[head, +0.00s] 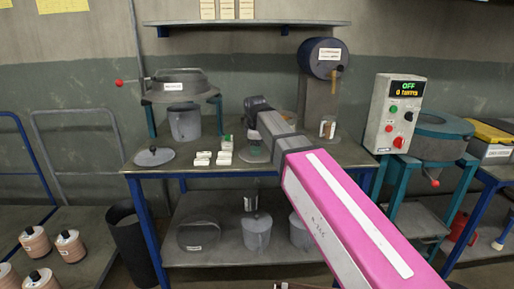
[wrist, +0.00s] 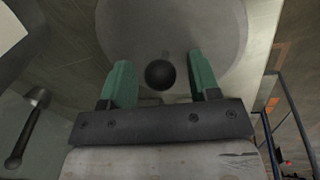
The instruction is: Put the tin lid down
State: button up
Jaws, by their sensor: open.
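A round grey lid (wrist: 222,40) with a black ball knob (wrist: 160,74) lies below my gripper in the wrist view. My gripper (wrist: 160,83) is open. Its two green fingers appear on either side of the knob, with gaps between. In the head view my gripper (head: 254,150) is low over the workbench, and the rim of a grey round piece (head: 262,160) shows under it. Another grey round lid (head: 154,157) with a black knob lies on the bench at the left. I cannot tell whether the fingers touch the lid below.
Several small white blocks (head: 202,158) lie on the workbench (head: 300,170) just left of my gripper. A clear jar (head: 327,128) stands to the right. A machine with a grey pot (head: 185,122) is at the back left. A control box (head: 395,113) stands right.

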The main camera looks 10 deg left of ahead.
notch_tip(320, 180, up, 12)
jog(key=s, duration=0.2)
jog(key=shift+s+f, duration=0.15)
dwell(0.5)
